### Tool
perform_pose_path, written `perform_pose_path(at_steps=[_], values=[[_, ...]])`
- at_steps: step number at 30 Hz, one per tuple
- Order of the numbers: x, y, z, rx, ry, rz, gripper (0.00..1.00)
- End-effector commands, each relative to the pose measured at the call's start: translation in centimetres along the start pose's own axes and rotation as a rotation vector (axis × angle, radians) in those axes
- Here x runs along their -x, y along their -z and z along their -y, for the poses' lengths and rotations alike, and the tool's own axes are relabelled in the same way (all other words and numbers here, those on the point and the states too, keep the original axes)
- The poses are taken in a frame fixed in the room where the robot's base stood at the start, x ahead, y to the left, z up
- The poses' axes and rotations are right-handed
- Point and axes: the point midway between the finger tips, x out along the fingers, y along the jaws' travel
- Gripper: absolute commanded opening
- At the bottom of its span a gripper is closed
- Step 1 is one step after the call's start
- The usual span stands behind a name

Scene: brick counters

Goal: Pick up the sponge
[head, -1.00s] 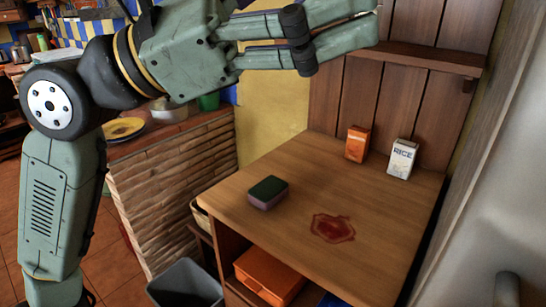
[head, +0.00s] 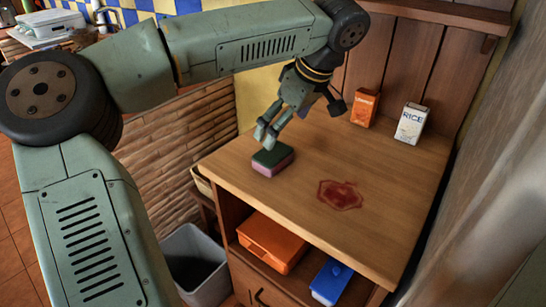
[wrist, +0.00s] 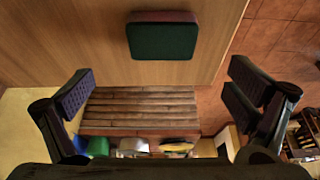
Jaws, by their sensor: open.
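The sponge (head: 272,160) has a dark green top and a pinkish-purple lower layer. It lies flat on the wooden counter near its left edge in the head view. In the wrist view the sponge (wrist: 162,38) is at the top middle, ahead of the fingers and between their lines. My gripper (head: 267,134) is just above and behind the sponge, pointing down toward it. In the wrist view the fingers of my gripper (wrist: 160,95) are wide apart with nothing between them. The gripper appears clear of the sponge.
A red spill (head: 340,195) lies on the counter right of the sponge. An orange box (head: 364,108) and a white rice box (head: 411,124) stand at the back by the wooden wall. Below are an orange container (head: 270,242), a blue container (head: 331,281) and a grey bin (head: 193,262).

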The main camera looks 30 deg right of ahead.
Motion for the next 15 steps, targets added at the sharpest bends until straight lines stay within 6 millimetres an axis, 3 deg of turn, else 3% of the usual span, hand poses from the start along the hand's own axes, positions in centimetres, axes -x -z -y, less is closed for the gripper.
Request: perform_pose_path(at_steps=[15], values=[[-7.0,-0.6,0.4,-0.001,0.0,0.006,0.98]])
